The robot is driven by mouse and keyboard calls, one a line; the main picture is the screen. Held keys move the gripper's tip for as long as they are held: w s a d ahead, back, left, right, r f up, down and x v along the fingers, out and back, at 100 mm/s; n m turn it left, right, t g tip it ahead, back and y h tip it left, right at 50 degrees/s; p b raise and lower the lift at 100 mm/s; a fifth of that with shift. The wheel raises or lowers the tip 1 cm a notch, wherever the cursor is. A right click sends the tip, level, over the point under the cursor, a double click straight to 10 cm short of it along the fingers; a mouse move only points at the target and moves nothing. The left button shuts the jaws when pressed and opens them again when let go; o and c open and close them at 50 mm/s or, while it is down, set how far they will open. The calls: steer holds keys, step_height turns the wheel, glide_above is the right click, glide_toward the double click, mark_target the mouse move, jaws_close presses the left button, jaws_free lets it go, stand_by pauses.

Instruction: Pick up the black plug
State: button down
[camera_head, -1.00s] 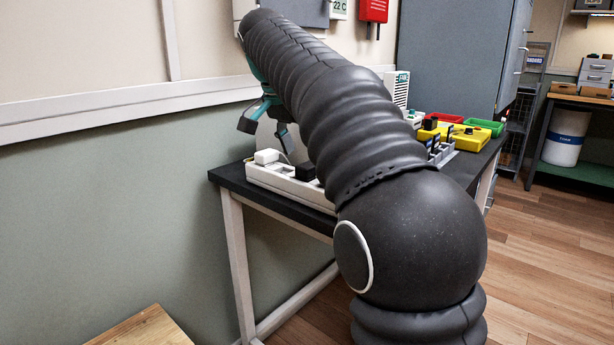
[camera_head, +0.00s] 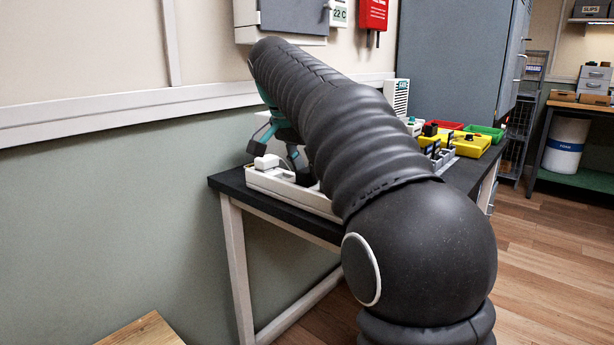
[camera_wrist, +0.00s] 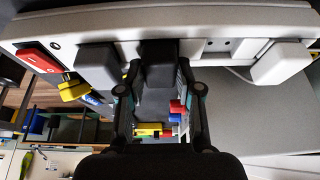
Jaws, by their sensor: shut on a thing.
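The black plug (camera_wrist: 158,68) sits against the white power strip (camera_wrist: 222,28) in the wrist view, in the middle of the picture. My gripper (camera_wrist: 160,90) is shut on it, one finger on each side. The plug still meets the strip; I cannot tell whether its pins are in the socket. In the head view, my gripper is down at the strip (camera_head: 262,182), and my arm hides much of it. The black plug (camera_head: 305,177) shows partly there, beside my arm.
A dark grey plug (camera_wrist: 98,66) and a red switch (camera_wrist: 38,60) lie left of the held plug in the wrist view. A white plug (camera_wrist: 283,64) is to the right. Yellow, red and green items stand farther along the dark table (camera_head: 228,182).

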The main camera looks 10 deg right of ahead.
mark_target(307, 170)
steer(key=shift+r, duration=0.1)
step_height(307, 170, up, 4)
steer(key=shift+r+p, duration=0.1)
steer(key=shift+p, duration=0.75)
steer(key=d+r+p, duration=0.2)
steer(key=d+r, duration=0.4)
steer(key=d, duration=0.5)
steer(key=shift+d+r+p, duration=0.35)
steer(key=shift+s, duration=0.1)
